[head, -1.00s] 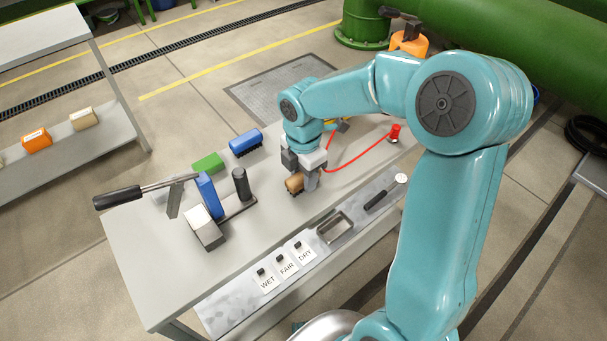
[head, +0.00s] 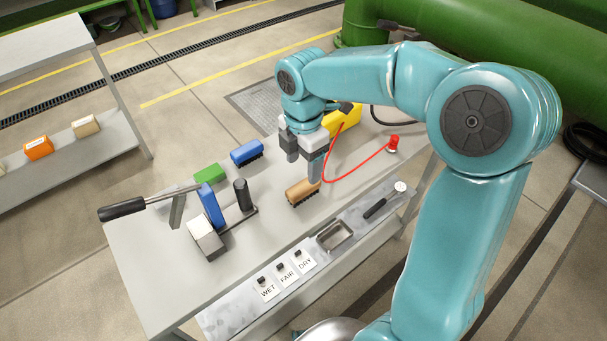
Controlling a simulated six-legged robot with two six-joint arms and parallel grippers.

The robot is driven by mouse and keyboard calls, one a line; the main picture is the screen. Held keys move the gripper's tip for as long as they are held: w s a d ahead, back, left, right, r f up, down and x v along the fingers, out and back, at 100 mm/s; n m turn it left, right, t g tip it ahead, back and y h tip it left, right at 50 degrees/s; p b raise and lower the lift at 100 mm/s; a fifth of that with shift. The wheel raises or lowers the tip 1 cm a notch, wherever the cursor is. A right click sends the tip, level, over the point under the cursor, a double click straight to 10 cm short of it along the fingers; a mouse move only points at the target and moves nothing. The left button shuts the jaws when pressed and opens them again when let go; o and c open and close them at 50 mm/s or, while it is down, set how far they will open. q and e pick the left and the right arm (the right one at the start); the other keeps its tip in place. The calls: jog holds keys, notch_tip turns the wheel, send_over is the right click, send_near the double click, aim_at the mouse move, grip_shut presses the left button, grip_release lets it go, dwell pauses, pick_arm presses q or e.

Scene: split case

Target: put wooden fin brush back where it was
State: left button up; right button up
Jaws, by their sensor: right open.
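The wooden fin brush (head: 301,190), tan-topped with dark bristles below, lies on the grey table, bristles down. My right gripper (head: 302,170) is open just above and behind it, pointing down. Its near finger ends close to the brush's right end; I cannot tell whether it touches. Nothing shows between the fingers. My left gripper is not in view.
A blue brush (head: 246,152) and a green block (head: 209,174) lie at the back left. A clamp device with a long black handle (head: 122,209) stands left. A yellow case (head: 343,120) with a red cable is behind my gripper. A metal tray (head: 334,236) and WET, FAIR, DRY cards line the front.

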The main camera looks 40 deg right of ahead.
aim_at(304, 185)
notch_tip(304, 185, up, 4)
jog(key=shift+f, duration=0.1)
dwell(0.7)
